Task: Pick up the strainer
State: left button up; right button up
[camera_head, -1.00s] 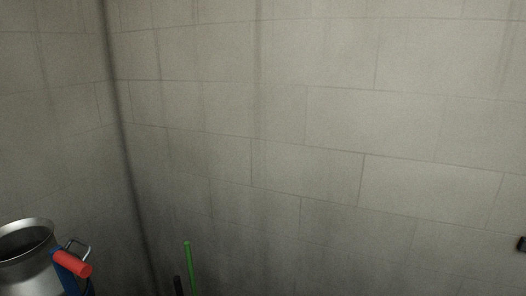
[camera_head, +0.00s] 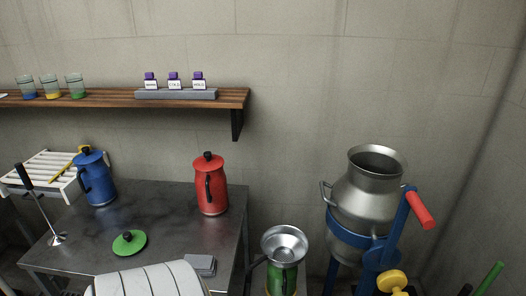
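What looks like the strainer (camera_head: 285,241) is a shiny metal dish with a wide rim, at the lower middle of the head view. It sits on top of a green can (camera_head: 284,280), to the right of the dark table. A dark bar shows at its left side; I cannot tell which thing it belongs to. The lower part of the green can is cut off by the picture's bottom edge. Neither of my grippers is in view.
A dark table (camera_head: 150,222) bears a blue jug (camera_head: 97,180), a red jug (camera_head: 210,186) and a green lid (camera_head: 129,243). A metal churn (camera_head: 368,195) in a blue stand with a red handle (camera_head: 420,210) stands right of the strainer. A wooden shelf (camera_head: 120,101) hangs above.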

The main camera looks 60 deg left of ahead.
aim_at(282, 245)
jog(key=u, duration=1.55)
